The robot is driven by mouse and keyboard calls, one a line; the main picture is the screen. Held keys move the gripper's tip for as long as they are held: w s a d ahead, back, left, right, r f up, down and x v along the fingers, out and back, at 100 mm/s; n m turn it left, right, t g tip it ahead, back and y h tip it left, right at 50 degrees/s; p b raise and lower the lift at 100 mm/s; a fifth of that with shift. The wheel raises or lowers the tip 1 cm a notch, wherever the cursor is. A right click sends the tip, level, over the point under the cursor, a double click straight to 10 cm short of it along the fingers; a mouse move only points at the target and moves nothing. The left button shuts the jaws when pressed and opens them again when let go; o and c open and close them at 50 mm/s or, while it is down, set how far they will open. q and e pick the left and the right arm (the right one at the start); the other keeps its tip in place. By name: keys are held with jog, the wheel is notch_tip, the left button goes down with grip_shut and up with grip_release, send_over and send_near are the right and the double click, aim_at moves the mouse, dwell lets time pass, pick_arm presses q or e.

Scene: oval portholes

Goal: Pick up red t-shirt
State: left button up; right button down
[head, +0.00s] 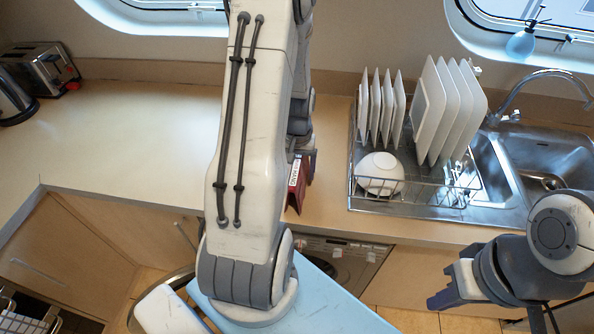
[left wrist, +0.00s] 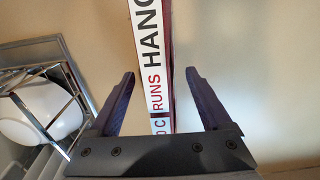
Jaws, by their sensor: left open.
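I see no red cloth t-shirt in either view. A red, thin, upright item (head: 294,198) with a white lettered strip stands near the counter's front edge, partly hidden by my left arm; it looks more like a book. In the left wrist view its white strip (left wrist: 150,50) reads "HANG" and "RUNS" and runs between the fingers. My left gripper (left wrist: 160,74) is open, a finger on each side with gaps to the item. In the head view my arm mostly hides that gripper. My right gripper (head: 438,284) is at the lower right, apparently open and empty, away from the item.
A wire dish rack (head: 412,206) with several white plates and a white bowl (head: 380,174) stands right of the item. A sink (head: 548,158) is farther right. A toaster (head: 42,68) is at far left. The left counter (head: 125,140) is clear.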

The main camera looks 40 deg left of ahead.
pick_arm(q)
grip_shut()
jog(key=shift+r, duration=0.15)
